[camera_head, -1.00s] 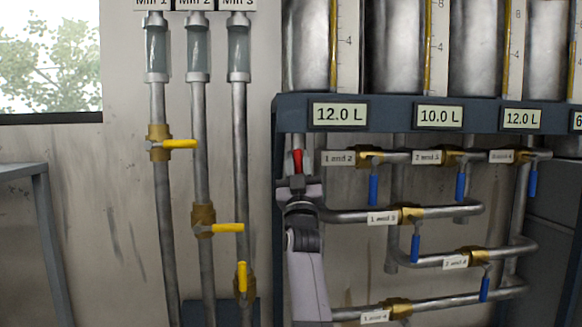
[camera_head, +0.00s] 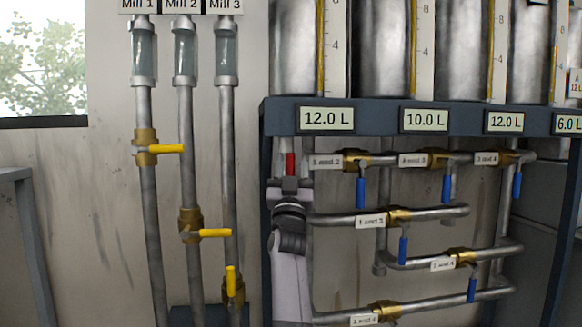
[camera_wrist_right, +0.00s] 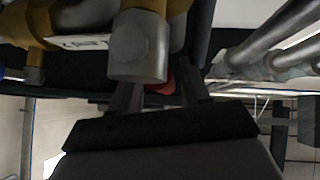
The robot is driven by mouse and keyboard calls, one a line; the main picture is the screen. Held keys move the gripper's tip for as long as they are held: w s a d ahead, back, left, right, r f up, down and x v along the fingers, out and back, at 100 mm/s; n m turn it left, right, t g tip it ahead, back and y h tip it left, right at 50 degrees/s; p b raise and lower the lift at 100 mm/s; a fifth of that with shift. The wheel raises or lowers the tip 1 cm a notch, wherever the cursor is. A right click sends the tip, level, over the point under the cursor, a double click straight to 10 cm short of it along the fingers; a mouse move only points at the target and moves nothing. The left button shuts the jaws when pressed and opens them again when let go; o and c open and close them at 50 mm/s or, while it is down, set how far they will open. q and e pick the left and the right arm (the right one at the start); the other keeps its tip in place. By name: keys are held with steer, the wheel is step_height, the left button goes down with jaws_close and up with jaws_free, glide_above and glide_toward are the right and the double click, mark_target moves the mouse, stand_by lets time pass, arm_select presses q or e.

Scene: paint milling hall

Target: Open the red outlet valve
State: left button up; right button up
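The red outlet valve handle (camera_head: 290,163) stands upright below the left tank's 12.0 L display in the head view. My right gripper (camera_head: 290,182) reaches up to it from below and hides its lower part. In the right wrist view, the two dark fingers of my right gripper (camera_wrist_right: 160,95) are apart. A bit of the red handle (camera_wrist_right: 167,84) shows between them, partly hidden behind a grey cylindrical fitting (camera_wrist_right: 138,48). I cannot tell whether a finger touches the handle. My left gripper is not in view.
Pipes with brass valves and blue handles (camera_head: 361,191) lie close to the right of my arm. Mill pipes with yellow handles (camera_head: 167,148) stand to the left. A dark blue frame (camera_head: 380,117) carries the tanks above the gripper.

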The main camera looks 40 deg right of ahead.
mark_target(292, 171)
steer(key=shift+w, duration=0.1)
steer(key=shift+a+f, duration=0.15)
steer(key=shift+f, duration=0.05)
steer(key=v, duration=0.7)
steer(key=shift+r+b, duration=0.15)
steer(key=shift+b, duration=0.2)
